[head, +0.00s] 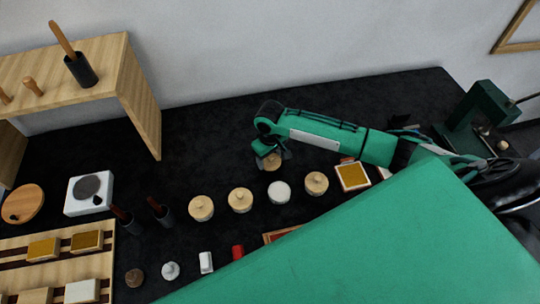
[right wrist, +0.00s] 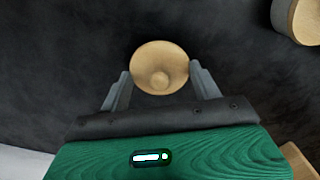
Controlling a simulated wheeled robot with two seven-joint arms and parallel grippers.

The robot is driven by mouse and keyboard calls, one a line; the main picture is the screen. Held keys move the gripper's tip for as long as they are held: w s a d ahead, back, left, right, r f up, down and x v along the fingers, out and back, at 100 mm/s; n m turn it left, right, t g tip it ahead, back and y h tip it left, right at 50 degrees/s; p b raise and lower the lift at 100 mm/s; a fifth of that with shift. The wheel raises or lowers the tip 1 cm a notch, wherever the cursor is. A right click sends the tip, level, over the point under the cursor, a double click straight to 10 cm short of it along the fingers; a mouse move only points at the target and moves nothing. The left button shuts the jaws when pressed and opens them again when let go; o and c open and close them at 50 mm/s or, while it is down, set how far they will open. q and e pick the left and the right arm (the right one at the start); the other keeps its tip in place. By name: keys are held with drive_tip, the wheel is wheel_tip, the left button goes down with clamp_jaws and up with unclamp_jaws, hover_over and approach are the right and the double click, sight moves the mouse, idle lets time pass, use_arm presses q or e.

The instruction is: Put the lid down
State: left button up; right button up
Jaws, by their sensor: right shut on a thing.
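A round pale wooden lid (right wrist: 160,62) with a small knob in its middle shows in the right wrist view. My right gripper (right wrist: 161,80) is shut on it, with a grey finger at each side. In the head view the lid (head: 272,163) is under my right gripper (head: 271,156), behind a row of round pots. I cannot tell whether the lid touches the table. My left gripper is not in view.
The row has wooden-topped pots (head: 201,208), (head: 240,201), (head: 316,183) and a white-topped pot (head: 279,193). A white scale (head: 75,204) and a wooden shelf (head: 140,95) stand left. The dark table (head: 205,150) is clear behind the row.

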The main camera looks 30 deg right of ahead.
drive_tip(key=shift+f, duration=0.3)
drive_tip(key=shift+f, duration=0.1)
drive_tip(key=o, duration=1)
drive_tip(key=shift+c, duration=0.2)
wheel_tip(320, 180, up, 11)
drive_tip(key=shift+w+b, duration=0.1)
drive_tip(key=shift+b, duration=1.05)
drive_tip(key=shift+r, duration=0.65)
